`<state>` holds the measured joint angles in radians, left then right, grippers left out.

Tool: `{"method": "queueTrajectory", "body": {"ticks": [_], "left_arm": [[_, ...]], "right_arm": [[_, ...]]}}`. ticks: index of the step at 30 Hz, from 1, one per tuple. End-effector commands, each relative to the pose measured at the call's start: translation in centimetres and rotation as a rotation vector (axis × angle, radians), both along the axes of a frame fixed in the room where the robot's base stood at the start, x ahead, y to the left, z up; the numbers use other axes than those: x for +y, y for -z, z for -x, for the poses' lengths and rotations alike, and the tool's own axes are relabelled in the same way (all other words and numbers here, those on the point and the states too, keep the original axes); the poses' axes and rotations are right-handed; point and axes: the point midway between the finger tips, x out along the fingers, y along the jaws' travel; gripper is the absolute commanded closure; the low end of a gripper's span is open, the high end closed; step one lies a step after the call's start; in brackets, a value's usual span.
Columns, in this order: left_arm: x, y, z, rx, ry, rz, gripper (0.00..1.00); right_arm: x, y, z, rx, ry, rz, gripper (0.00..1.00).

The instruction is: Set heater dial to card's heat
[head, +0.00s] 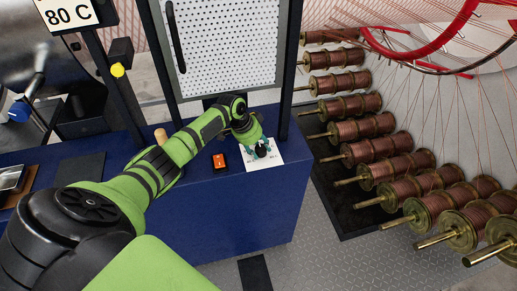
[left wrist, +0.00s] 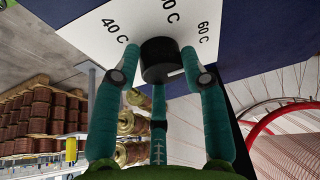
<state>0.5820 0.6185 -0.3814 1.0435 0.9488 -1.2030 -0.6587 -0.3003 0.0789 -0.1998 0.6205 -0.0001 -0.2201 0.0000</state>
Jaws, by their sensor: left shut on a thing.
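The card (head: 66,15) at the top left of the head view reads 80 C. The heater dial (left wrist: 160,60) is a black round knob on a white scale plate (head: 290,158) on the blue bench. In the left wrist view the plate shows 40 C, 60 C and a third mark between them, partly cut off by the frame. My left gripper (head: 262,150) reaches down over the plate, its green fingers shut around the dial. My right gripper is not in view.
An orange-lit switch (head: 219,161) sits on the blue bench (head: 235,205) left of the plate. A white perforated panel (head: 225,45) stands behind. Copper wire spools (head: 395,170) line the right side, below a red wheel (head: 425,45).

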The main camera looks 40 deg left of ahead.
Motion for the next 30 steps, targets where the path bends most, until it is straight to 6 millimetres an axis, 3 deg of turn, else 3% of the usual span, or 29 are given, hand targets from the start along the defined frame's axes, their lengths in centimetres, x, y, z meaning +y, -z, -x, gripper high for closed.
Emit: {"method": "queueTrajectory", "body": {"ticks": [1, 11, 12, 13, 23, 30], "left_arm": [[0.1, -0.7, -0.7, -0.025, -0.002, -0.001, 0.89], [0.0, -0.8, -0.7, -0.025, 0.0, 0.002, 0.89], [0.0, -0.8, -0.7, -0.025, 0.0, 0.002, 0.44], [0.0, -0.7, -0.7, -0.025, 0.0, 0.002, 0.36], [0.0, -0.5, -0.4, -0.014, 0.001, 0.002, 0.36], [0.6, -2.9, 0.4, -0.016, 0.003, -0.001, 0.36]], "right_arm": [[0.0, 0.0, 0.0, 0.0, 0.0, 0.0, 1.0], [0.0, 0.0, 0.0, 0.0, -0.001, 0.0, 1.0], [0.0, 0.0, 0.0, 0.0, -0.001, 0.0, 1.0], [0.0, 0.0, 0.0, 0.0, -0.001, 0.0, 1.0], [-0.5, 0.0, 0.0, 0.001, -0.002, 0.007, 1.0], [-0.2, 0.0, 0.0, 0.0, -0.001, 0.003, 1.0]]}}
